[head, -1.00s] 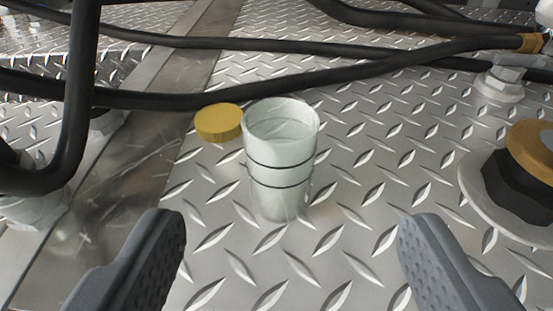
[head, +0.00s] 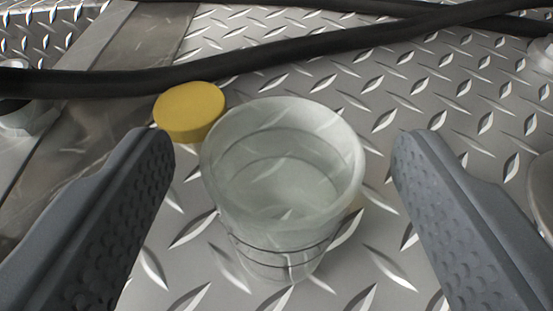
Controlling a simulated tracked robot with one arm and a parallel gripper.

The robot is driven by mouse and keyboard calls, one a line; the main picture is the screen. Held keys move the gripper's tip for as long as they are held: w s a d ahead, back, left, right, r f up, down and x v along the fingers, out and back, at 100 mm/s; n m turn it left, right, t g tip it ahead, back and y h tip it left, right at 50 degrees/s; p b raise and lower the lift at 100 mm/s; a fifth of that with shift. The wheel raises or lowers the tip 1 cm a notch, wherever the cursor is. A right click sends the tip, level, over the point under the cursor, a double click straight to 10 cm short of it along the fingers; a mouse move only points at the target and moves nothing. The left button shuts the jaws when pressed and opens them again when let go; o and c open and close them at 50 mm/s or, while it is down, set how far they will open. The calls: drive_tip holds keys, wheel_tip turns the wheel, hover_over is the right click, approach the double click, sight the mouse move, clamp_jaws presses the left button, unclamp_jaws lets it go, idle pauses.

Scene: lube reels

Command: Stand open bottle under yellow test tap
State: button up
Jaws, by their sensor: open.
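The open bottle (head: 283,225) is a clear, frosted cup-like container with dark rings around it. It stands upright on the metal tread plate, its open mouth facing up, and looks empty. A yellow cap (head: 190,110) lies just behind it to the left. My gripper (head: 284,145) is open, with one grey finger on each side of the bottle. Gaps show between both fingers and the bottle, the right one wider. The yellow test tap is not in view.
A thick black hose (head: 250,58) crosses the plate behind the bottle and cap. A flat metal strip (head: 75,130) runs along the left. Part of a round fitting (head: 542,190) shows at the right edge.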

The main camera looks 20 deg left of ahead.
drive_tip(key=shift+w+a+f, duration=0.15)
drive_tip(key=shift+w+f, duration=0.05)
drive_tip(key=shift+w, duration=0.15)
drive_tip(key=c, duration=1.4)
drive_tip(key=shift+r, duration=0.2)
drive_tip(key=p+v, duration=0.4)
drive_tip(key=v, duration=1.2)
drive_tip(key=d+f+m+h+p, duration=0.1)
drive_tip(key=d+f+h, duration=0.1)
drive_tip(key=d+f, duration=0.4)
drive_tip(key=d+f+m+h+p, duration=0.1)
drive_tip(key=d+f, duration=0.5)
drive_tip(key=d, duration=0.7)
drive_tip(key=shift+w+f+m+t+h, duration=0.3)
drive_tip(key=shift+w+f+m+h, duration=0.1)
drive_tip(key=shift+w+m+h, duration=0.15)
